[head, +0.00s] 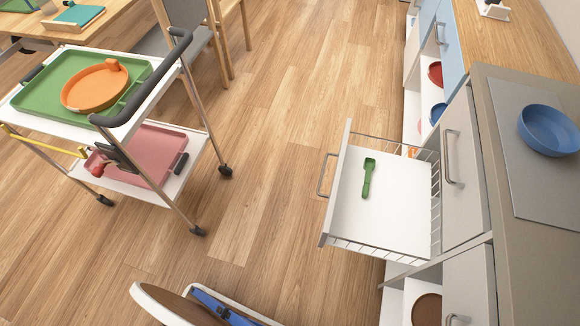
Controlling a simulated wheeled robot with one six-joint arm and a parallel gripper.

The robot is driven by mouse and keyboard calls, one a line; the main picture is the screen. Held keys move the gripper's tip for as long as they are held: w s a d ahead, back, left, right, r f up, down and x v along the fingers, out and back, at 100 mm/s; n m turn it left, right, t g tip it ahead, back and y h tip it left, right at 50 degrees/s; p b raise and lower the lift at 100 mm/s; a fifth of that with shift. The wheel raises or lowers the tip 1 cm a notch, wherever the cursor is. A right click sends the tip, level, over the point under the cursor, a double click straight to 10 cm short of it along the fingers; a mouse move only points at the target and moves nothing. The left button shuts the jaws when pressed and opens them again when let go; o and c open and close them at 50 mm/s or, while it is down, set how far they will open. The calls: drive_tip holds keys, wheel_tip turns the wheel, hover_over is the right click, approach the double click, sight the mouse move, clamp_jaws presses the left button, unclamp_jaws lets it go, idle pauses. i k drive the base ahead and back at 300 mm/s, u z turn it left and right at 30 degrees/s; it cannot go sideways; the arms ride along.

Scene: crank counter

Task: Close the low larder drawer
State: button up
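The larder drawer (395,218) stands pulled far out from the counter on the right, over the floor. It has a white bottom, wire sides and a pale front panel (341,160). A grey bar handle (326,174) is on the outer side of that front, facing left. A green spoon-like utensil (368,177) lies on the drawer bottom. My gripper cannot be made out in the head view, so its place and opening are not shown.
A trolley (95,122) at left carries a green tray (40,97) with an orange dish (93,87), and a pink tray (152,152) below. Closed fronts with bar handles (451,158) flank the drawer. Open wooden floor (270,150) lies between trolley and drawer.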

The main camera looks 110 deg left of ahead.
sight(393, 224)
drive_tip(key=u, duration=0.7)
drive_tip(key=k, duration=0.15)
drive_tip(key=u, duration=2.05)
